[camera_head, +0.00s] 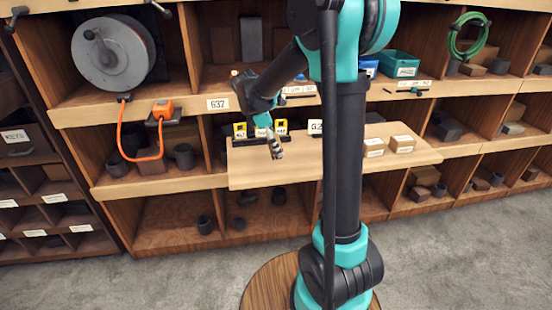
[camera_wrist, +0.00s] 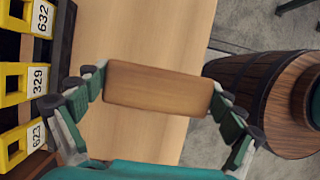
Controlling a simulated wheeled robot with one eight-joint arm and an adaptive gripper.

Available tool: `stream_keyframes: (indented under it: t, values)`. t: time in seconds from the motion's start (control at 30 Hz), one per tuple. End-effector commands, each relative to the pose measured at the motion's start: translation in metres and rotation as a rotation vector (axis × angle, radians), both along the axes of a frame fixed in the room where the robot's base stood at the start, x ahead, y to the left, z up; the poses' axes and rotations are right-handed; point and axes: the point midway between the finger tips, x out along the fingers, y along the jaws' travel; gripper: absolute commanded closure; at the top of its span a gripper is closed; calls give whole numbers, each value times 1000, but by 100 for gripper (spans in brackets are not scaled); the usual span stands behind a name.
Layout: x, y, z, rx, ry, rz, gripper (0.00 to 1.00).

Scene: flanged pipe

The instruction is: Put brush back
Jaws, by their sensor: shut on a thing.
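In the wrist view my gripper (camera_wrist: 158,95) is shut on a brown wooden block, which I take to be the brush (camera_wrist: 158,88). The block lies across between the two fingers, one at each end. Its bristles do not show. In the head view my gripper (camera_head: 275,148) is over the left part of the light wooden board (camera_head: 300,165), pointing down. The brush cannot be made out clearly there. Whether it touches the board I cannot tell.
Yellow numbered holders (camera_head: 240,130) stand in a dark rack at the board's left back; they also show at the left of the wrist view (camera_wrist: 15,85). Small boxes (camera_head: 401,143) sit on the board's right. An orange cord (camera_head: 122,140) hangs left. Shelves surround the board.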

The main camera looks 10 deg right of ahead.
Motion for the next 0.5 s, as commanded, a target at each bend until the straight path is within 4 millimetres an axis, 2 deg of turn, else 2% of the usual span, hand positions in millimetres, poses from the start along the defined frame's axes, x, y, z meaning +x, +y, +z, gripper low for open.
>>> stream_keyframes:
  t: [0.1, 0.27, 0.5]
  values:
    - [0, 0, -16, 0, 0, 0, 40]
    - [0, 0, -27, 0, 0, -1, 40]
    - [0, 0, -57, 0, 0, -1, 40]
